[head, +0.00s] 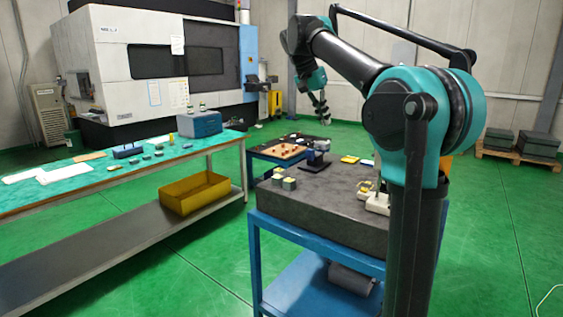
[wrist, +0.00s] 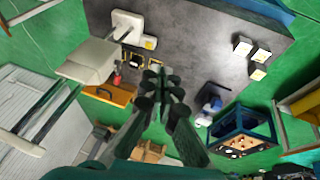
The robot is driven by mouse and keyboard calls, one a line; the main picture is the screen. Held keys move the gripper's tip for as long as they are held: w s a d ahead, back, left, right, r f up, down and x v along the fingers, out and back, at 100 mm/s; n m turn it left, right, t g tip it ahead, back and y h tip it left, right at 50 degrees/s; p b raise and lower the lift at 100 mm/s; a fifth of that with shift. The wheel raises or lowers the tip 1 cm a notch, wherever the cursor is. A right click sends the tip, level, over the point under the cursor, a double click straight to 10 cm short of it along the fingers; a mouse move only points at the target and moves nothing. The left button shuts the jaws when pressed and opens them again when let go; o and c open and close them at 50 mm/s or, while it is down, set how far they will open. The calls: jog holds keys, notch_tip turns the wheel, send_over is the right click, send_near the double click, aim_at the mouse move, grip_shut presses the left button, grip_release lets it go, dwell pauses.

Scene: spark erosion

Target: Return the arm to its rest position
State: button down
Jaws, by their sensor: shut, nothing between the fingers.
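My gripper (head: 321,104) hangs from my teal and black arm, in the air behind and above the dark stone slab (head: 300,208) in the head view. In the wrist view my gripper (wrist: 163,92) points out over the slab (wrist: 190,50), with its fingers together and nothing between them.
Small grey blocks (head: 289,184), a dark blue device (head: 317,152) and a white device (head: 377,203) stand on the slab. A tray with orange pieces (head: 281,150) lies behind it. A long workbench (head: 100,182) is at left. Green floor (head: 210,262) lies clear between.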

jog(key=s+d+f+n+y, duration=0.15)
jog(key=s+f, duration=0.25)
jog(key=f, duration=0.7)
jog(key=s+d+f+n+y, duration=0.1)
jog(key=s+d+f+n, duration=0.2)
jog(key=f, duration=0.9)
jog(key=s+d+f+n+t+y, duration=0.1)
jog(key=s+f+n+t+y, duration=0.1)
jog(key=s+f, duration=1.9)
jog(key=shift+s+f+n, duration=0.35)
jog(key=shift+s+f, duration=0.05)
jog(key=shift+f, duration=0.1)
